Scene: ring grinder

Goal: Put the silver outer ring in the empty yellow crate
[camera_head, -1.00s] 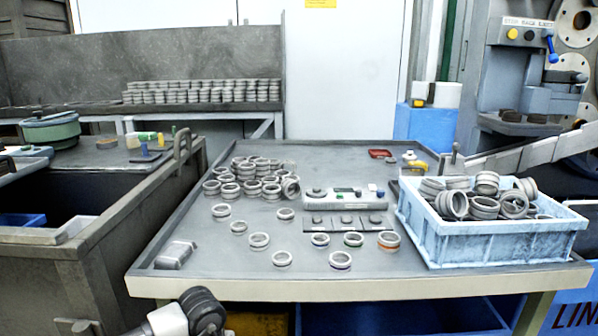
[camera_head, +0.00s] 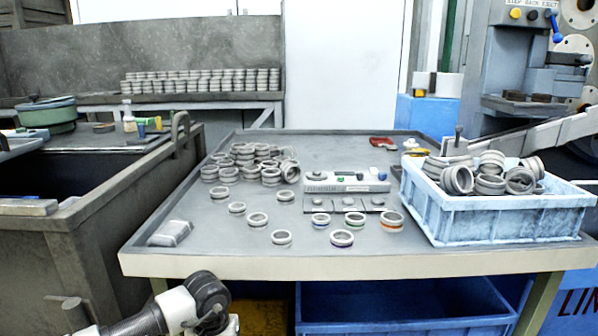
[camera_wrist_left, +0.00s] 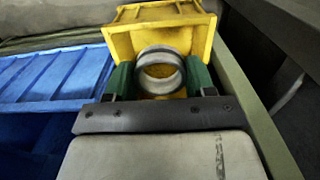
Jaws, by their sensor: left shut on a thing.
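The silver outer ring (camera_wrist_left: 159,72) is held between the green fingers of my left gripper (camera_wrist_left: 158,78) in the left wrist view. The gripper is shut on it, one finger on each side. The yellow crate (camera_wrist_left: 122,43) is just beyond the ring, which overlaps it in the picture. I cannot tell whether the ring is inside the crate or above it. In the head view only a bit of the yellow crate (camera_head: 262,318) shows under the table. There the left arm shows at the bottom, but its fingers are hidden. My right gripper is not in view.
The table (camera_head: 215,265) holds several rings, a gauge (camera_head: 345,183) and a light-blue crate (camera_head: 490,222) full of rings. Below it, a blue bin (camera_head: 400,303) stands beside the yellow crate; the bin (camera_wrist_left: 55,75) also shows in the wrist view.

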